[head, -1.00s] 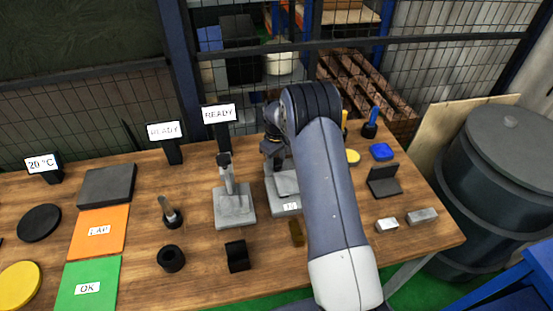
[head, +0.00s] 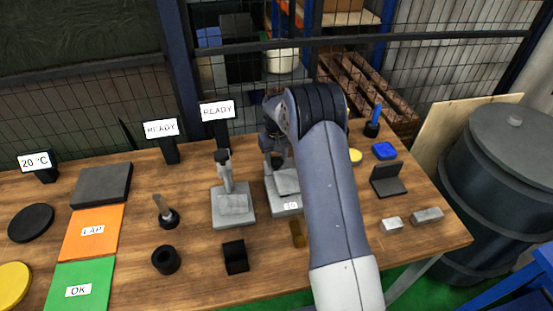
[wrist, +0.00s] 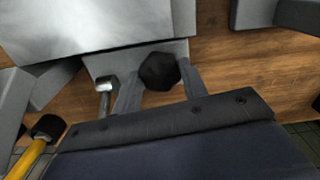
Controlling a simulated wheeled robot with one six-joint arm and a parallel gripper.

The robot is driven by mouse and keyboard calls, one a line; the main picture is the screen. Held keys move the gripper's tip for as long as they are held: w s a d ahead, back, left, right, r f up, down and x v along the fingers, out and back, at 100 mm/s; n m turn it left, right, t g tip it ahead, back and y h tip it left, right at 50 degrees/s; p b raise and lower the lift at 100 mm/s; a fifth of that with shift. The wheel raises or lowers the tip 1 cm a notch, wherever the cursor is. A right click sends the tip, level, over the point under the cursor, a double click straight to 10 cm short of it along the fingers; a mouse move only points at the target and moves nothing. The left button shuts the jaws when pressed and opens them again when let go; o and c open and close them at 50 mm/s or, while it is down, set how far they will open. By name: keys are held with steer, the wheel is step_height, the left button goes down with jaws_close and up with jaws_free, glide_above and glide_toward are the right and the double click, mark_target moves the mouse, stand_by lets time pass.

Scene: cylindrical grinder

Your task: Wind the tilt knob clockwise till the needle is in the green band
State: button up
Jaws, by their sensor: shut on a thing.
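The dark, faceted knob (wrist: 160,71) sits at the edge of a grey metal block (wrist: 110,25) in the wrist view. My gripper (wrist: 160,88) has one grey finger on each side of the knob and is shut on it. No needle or green band can be made out in either view.
A black ring (head: 165,260) and a black block (head: 235,257) lie in front. Small metal blocks (head: 427,215) lie at right. A silver-headed tool (wrist: 104,86) and yellow-handled tool (wrist: 35,150) are near my gripper.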

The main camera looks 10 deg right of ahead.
mark_target(277, 160)
steer(key=o, duration=1)
step_height(277, 160, up, 11)
steer(key=shift+f+b, duration=0.1)
steer(key=shift+b, duration=0.8)
steer(key=shift+f, duration=0.1)
step_height(277, 160, down, 11)
steer(key=shift+r+p, duration=0.2)
steer(key=shift+p, duration=0.8)
steer(key=shift+n, duration=0.4)
